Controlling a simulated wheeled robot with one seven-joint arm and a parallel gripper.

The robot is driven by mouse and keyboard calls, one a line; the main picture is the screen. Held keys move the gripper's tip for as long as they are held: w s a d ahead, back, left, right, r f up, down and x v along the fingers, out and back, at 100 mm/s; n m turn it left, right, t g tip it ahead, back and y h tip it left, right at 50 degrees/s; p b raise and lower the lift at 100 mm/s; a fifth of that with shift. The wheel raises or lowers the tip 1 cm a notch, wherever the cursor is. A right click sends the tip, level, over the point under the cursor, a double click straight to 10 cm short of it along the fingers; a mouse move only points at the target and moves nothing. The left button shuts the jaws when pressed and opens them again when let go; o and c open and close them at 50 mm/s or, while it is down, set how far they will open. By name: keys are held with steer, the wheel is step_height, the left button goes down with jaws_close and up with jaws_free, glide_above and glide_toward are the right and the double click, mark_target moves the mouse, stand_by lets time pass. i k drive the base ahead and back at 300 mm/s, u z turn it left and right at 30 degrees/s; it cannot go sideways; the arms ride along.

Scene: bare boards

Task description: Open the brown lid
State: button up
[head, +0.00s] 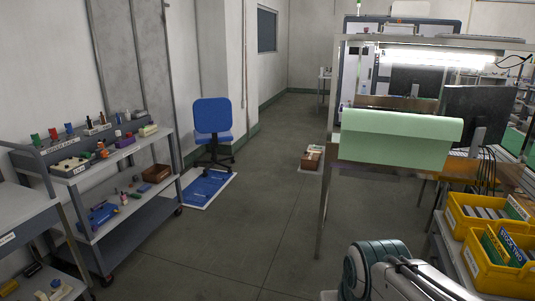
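A small brown box (157,173) sits at the far right end of the lower shelf of the left cart; I cannot tell whether its top is a closed lid. Another brown item (312,160) lies on a pale sheet on the floor, right of centre; it is too small to make out a lid. My arm shows at the bottom right, but my gripper is out of view, so its opening and contents are hidden.
A grey cart (120,200) with small parts stands at left. A blue chair (212,130) stands behind a blue mat (207,188). A bench with a green roll (400,138) and yellow bins (495,250) fill the right. The middle floor is clear.

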mark_target(307, 155)
steer(key=i, duration=3.85)
steer(key=u, duration=0.4)
